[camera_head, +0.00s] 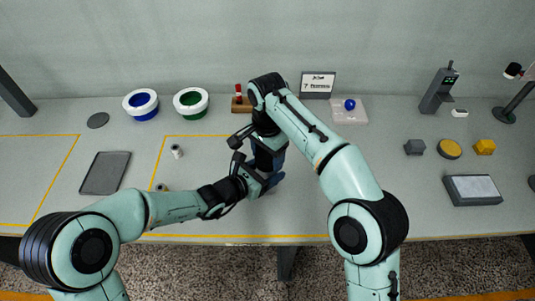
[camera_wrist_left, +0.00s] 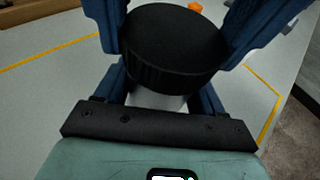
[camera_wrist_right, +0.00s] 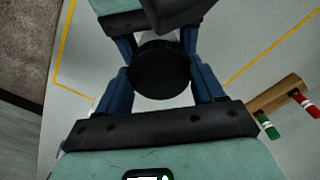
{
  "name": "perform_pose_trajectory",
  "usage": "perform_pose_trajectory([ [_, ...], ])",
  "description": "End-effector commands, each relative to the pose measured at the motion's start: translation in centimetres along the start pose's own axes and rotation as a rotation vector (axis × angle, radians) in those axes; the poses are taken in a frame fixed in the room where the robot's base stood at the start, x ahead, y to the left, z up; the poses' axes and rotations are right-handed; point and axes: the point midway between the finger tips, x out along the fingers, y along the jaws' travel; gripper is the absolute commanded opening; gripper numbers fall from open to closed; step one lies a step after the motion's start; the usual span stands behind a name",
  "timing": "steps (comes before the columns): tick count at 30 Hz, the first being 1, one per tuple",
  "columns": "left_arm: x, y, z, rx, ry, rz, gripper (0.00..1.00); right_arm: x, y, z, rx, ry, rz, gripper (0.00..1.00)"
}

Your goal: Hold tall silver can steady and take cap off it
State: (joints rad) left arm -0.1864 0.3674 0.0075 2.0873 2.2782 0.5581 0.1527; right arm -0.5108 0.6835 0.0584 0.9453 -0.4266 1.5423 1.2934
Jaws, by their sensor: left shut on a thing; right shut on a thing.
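The tall silver can is almost wholly hidden between my grippers; a pale strip of its body (camera_wrist_left: 158,99) shows below the black cap (camera_wrist_left: 172,50) in the left wrist view. The round, ribbed black cap also shows in the right wrist view (camera_wrist_right: 160,70). My left gripper (camera_head: 272,181) comes in low from the left and is shut on the can. My right gripper (camera_head: 268,165) comes down from above, right over the left one, and is shut on the cap. Blue fingers flank the cap in both wrist views. Whether the cap still touches the can is hard to tell.
A dark tray (camera_head: 105,173) and a small spindle (camera_head: 177,151) lie left. Blue (camera_head: 141,104) and green (camera_head: 191,102) ringed bowls and a wooden block (camera_head: 241,105) stand at the back. A grey box (camera_head: 472,190) lies right.

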Motion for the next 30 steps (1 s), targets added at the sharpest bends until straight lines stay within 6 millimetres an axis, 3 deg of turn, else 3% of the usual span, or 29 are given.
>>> perform_pose_trajectory([
  [12,-0.1,0.53,-0.01,-0.005,0.0,0.012,0.0,0.03,0.19,-0.02,-0.723,-0.006,0.008,0.31],
  [16,-0.11,0.59,-0.02,-0.006,0.0,0.013,0.0,0.02,0.19,-0.02,-0.825,-0.007,0.009,0.31],
  [25,-0.14,0.7,-0.03,-0.007,0.0,0.016,0.0,0.02,0.22,-0.05,-0.837,-0.006,0.009,0.31],
  [26,-0.14,0.71,-0.03,-0.007,0.0,0.016,0.0,0.02,0.22,-0.06,-0.836,-0.006,0.009,0.78],
  [27,-0.14,0.7,-0.02,-0.007,0.0,0.015,0.0,0.02,0.21,-0.07,-0.836,-0.006,0.009,0.91],
  [30,-0.11,0.55,0.0,-0.005,0.0,0.012,0.0,0.01,0.15,-0.03,-0.836,-0.005,0.007,0.93],
])
